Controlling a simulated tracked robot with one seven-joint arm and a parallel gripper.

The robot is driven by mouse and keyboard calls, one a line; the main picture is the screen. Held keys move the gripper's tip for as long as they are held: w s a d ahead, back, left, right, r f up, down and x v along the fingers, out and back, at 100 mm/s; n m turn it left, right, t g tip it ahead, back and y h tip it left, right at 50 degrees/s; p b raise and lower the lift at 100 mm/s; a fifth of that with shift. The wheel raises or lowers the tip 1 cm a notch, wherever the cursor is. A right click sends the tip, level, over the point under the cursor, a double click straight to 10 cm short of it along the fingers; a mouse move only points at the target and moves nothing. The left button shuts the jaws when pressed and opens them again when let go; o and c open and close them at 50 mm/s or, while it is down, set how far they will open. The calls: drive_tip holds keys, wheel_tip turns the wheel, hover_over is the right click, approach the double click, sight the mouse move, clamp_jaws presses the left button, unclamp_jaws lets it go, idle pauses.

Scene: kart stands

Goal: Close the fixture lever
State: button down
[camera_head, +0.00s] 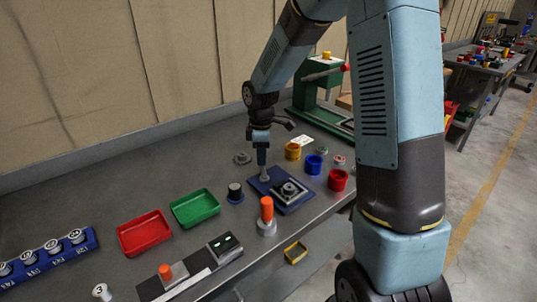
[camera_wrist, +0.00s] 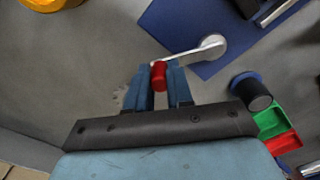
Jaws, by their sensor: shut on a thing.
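The fixture (camera_head: 297,205) is a blue plate on the grey bench with a dark clamp block holding a round part. In the wrist view its blue plate (camera_wrist: 172,22) fills the top right. The fixture lever (camera_wrist: 190,52) is a silver arm running from a round pivot on the plate out past the plate's edge to a red knob (camera_wrist: 159,76). My gripper (camera_wrist: 161,72) is shut on the red knob, one blue finger on each side. In the head view my gripper (camera_head: 262,162) points down at the plate's back left corner, and the knob is hidden there.
Left of the fixture are a black-topped cylinder (camera_head: 235,192), a green tray (camera_head: 195,207) and a red tray (camera_head: 144,232). An orange-topped post (camera_head: 267,209) stands close in front. Yellow (camera_head: 293,151), blue (camera_head: 313,164) and red (camera_head: 338,179) cups stand to the right. A green press (camera_head: 318,85) is behind.

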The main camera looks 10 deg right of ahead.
drive_tip(key=shift+a, duration=0.15)
drive_tip(key=c, duration=1)
unclamp_jaws()
drive_tip(key=shift+s, duration=0.1)
drive_tip(key=shift+r, duration=0.1)
wheel_tip(320, 180, up, 14)
drive_tip(key=shift+f, duration=0.2)
